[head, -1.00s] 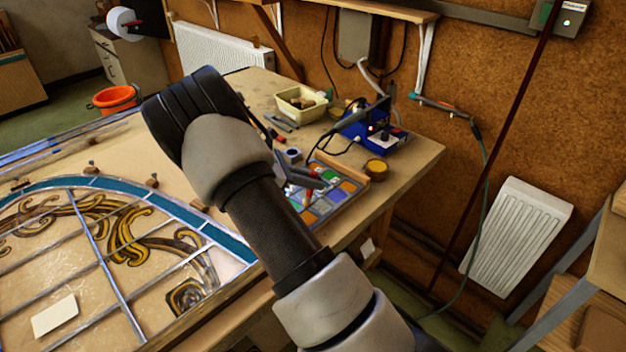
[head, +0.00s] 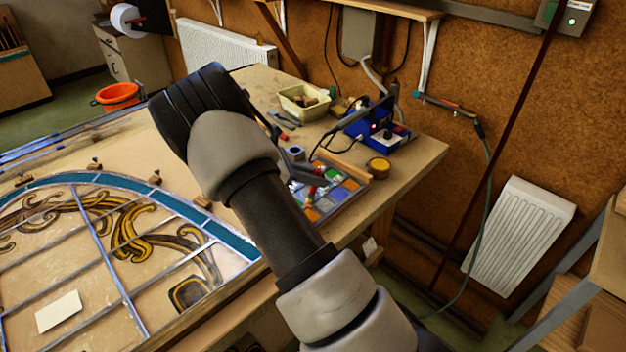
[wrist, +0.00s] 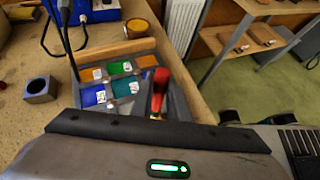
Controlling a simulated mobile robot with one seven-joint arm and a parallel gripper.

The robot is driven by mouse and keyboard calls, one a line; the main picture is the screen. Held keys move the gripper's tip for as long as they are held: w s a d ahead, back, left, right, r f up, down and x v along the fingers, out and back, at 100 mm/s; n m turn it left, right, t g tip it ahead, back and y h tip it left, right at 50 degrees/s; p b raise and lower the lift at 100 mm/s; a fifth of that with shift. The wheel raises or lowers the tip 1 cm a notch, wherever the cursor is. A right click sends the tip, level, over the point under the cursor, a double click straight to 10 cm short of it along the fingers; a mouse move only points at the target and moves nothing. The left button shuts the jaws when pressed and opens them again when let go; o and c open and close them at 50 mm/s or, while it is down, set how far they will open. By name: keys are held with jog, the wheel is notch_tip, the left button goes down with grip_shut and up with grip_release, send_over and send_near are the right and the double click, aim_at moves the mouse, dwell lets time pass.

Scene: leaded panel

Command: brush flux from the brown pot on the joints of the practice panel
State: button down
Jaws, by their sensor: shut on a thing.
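The practice panel of coloured glass squares (head: 343,188) lies at the bench's front right edge, framed by wooden strips. It also shows in the wrist view (wrist: 120,86). The brown pot (head: 378,167) stands just beyond the panel's far right end, also seen in the wrist view (wrist: 137,28). My gripper (head: 306,180) is low over the panel, shut on a red-handled tool, seemingly the flux brush (wrist: 158,88). The brush's bristle end is not clear, so I cannot tell whether it touches a joint. My arm hides part of the panel.
A blue soldering station (head: 378,133) stands behind the pot, with a cable running towards the panel. A small dark holed block (wrist: 40,88) is left of the panel. A cream tray (head: 304,101) is farther back. A large leaded window (head: 110,235) fills the left.

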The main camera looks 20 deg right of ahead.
jog(key=shift+s+a, duration=0.35)
jog(key=shift+a, duration=0.5)
jog(key=shift+d, duration=0.1)
jog(key=shift+w+d, duration=0.4)
jog(key=shift+d, duration=0.45)
jog(key=shift+a, duration=0.1)
jog(key=shift+s+a, duration=0.2)
jog(key=shift+a, duration=0.2)
